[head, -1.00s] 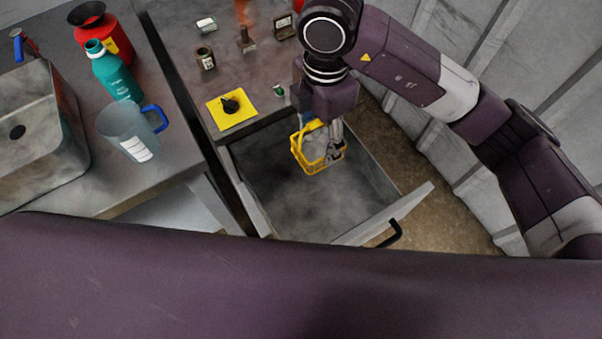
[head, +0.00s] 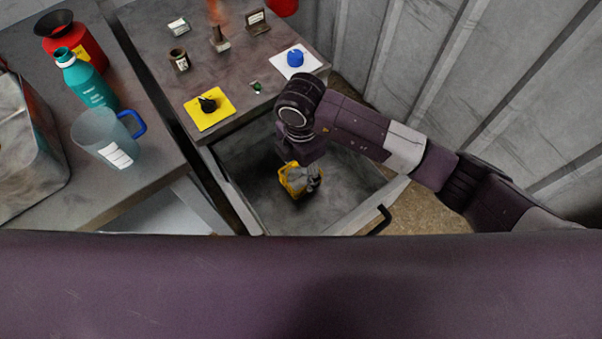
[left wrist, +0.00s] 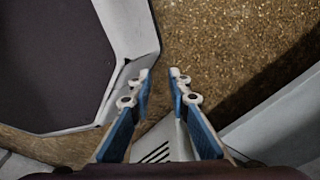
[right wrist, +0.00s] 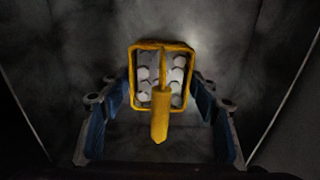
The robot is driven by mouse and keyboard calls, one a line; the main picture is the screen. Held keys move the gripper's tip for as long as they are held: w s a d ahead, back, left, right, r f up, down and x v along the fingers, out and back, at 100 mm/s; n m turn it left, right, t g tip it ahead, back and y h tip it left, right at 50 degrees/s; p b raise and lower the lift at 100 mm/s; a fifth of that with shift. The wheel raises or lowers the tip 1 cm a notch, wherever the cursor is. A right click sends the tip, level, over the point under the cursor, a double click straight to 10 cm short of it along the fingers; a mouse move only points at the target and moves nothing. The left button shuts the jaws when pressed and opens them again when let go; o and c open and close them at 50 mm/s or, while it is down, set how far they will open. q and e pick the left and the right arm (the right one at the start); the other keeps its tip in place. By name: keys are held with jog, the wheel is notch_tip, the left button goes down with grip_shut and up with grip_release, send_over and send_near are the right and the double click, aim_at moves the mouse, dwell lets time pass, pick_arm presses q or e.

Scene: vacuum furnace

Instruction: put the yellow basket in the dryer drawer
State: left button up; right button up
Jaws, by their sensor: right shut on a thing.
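The yellow basket (head: 286,184) is inside the open dryer drawer (head: 348,220), low between its walls. My right gripper (head: 308,178) reaches down into the drawer from above and is shut on the basket. In the right wrist view the basket (right wrist: 133,80) holds several pale pieces, and its yellow handle lies between the fingers. I cannot tell whether the basket touches the drawer floor. My left gripper (left wrist: 160,77) is open and empty above the floor in the left wrist view; it is out of the head view.
A black knob on a yellow plate (head: 222,112) and a blue knob on a white plate (head: 308,65) sit on the top above the drawer. A jug (head: 100,138), teal bottle (head: 88,82) and red container (head: 88,45) stand on the left table. Bare drawer floor surrounds the basket.

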aim_at(301, 173)
jog(key=shift+f, duration=1.5)
jog(key=shift+f, duration=0.1)
jog(key=o, duration=1.6)
jog(key=shift+o, duration=0.2)
notch_tip(301, 173, up, 12)
jog(key=shift+r+b, duration=0.1)
jog(key=shift+b, duration=0.3)
